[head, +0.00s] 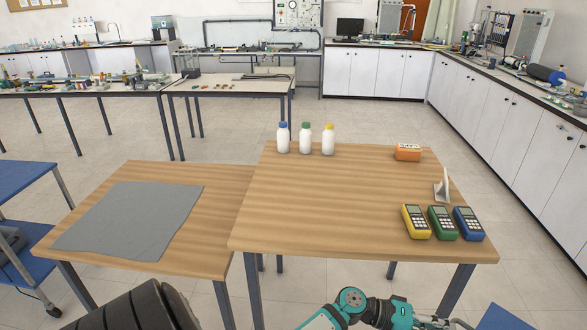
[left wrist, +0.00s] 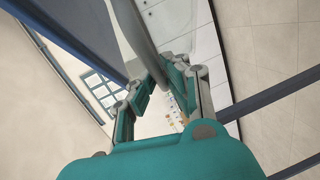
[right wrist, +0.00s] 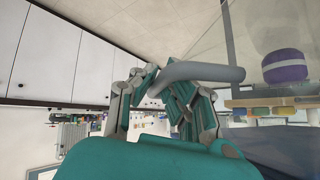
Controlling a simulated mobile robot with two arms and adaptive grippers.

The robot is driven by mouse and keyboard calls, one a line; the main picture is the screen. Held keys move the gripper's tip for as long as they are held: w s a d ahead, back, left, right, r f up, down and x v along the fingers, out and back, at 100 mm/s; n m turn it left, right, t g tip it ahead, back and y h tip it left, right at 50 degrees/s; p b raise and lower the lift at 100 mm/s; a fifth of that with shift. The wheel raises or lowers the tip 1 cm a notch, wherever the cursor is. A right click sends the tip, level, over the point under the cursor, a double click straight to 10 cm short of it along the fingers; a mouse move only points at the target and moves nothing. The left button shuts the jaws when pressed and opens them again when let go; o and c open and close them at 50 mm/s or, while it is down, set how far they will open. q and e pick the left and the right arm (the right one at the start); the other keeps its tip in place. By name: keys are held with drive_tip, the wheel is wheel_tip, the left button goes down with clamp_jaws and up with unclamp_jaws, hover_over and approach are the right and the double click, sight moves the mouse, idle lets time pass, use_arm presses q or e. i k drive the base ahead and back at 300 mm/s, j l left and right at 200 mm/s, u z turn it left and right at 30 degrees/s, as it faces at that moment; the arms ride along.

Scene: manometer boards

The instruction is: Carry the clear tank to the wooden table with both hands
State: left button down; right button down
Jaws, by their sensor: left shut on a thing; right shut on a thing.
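The higher wooden table (head: 330,198) stands in front of me in the head view, with a lower wooden table (head: 215,225) against its left side. The clear tank (right wrist: 248,45) shows only as a faint see-through pane in the right wrist view; I cannot make it out in the head view. My right gripper (right wrist: 163,85) is shut on a grey curved bar (right wrist: 205,72), which looks like a tank handle. My left gripper (left wrist: 158,82) is shut on a similar grey bar (left wrist: 130,35). In the head view both grippers are mostly below the picture edge.
A grey mat (head: 130,220) covers much of the lower table. Three white bottles (head: 305,140) line the higher table's back; an orange box (head: 408,152), a white stand (head: 442,186) and three meters (head: 442,222) sit at its right. Its middle is clear. A blue trolley (head: 22,180) stands left.

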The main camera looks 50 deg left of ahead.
sight(314, 214)
drive_tip(key=u, duration=1.4)
